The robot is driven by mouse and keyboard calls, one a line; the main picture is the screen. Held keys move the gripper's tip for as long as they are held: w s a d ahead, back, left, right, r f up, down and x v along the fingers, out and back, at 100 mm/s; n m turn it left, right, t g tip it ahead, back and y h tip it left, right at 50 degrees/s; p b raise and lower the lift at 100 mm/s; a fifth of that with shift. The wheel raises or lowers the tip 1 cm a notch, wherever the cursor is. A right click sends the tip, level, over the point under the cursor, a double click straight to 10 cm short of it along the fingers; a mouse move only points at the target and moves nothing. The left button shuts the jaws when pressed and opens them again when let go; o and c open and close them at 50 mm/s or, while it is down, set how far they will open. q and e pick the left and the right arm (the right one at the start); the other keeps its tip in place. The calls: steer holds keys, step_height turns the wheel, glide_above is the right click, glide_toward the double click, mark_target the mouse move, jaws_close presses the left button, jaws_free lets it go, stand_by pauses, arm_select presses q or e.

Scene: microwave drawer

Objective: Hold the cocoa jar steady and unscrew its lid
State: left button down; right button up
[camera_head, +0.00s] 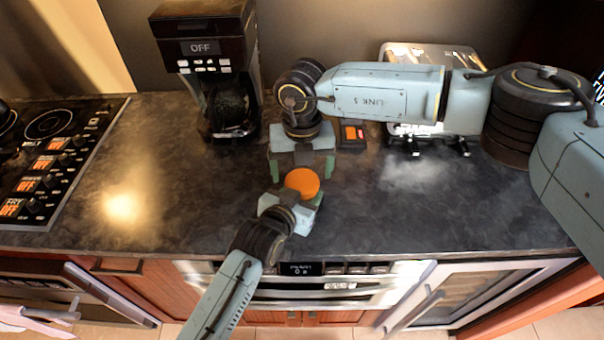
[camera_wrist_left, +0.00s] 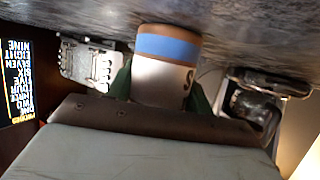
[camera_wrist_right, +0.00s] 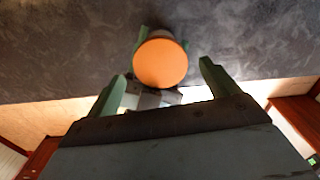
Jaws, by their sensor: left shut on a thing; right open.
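The cocoa jar stands upright on the dark counter, its round orange lid (camera_head: 302,184) on top. In the left wrist view its white body (camera_wrist_left: 160,82) shows a blue band and part of a dark letter. My left gripper (camera_head: 296,200) is shut on the jar's body, one green finger on each side. My right gripper (camera_head: 301,166) is open, just behind the lid in the head view, its fingers pointing down towards the counter. In the right wrist view the lid (camera_wrist_right: 161,63) lies between the two finger lines, and the fingers do not touch it.
A coffee maker (camera_head: 210,60) stands at the back left and a silver toaster (camera_head: 432,55) at the back right, partly behind my right arm. A small dark box (camera_head: 353,136) lies behind the right gripper. A cooktop (camera_head: 55,150) is at the left. The counter's front edge is close.

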step_height(320, 180, up, 2)
steer(key=shift+r, duration=0.1)
steer(key=shift+c, duration=0.5)
steer(key=m, duration=0.1)
steer(key=r+m, duration=0.1)
steer(key=m, duration=0.3)
steer(key=shift+r, duration=0.3)
steer(key=m, duration=0.1)
steer(key=r+m, duration=0.1)
steer(key=m, duration=0.3)
steer(key=shift+r, duration=0.25)
steer(key=shift+f, duration=3.95)
steer(key=c, duration=1)
steer(key=n, duration=0.5)
steer(key=shift+r+n, duration=0.1)
steer(key=shift+n, duration=0.2)
steer(key=n, duration=0.4)
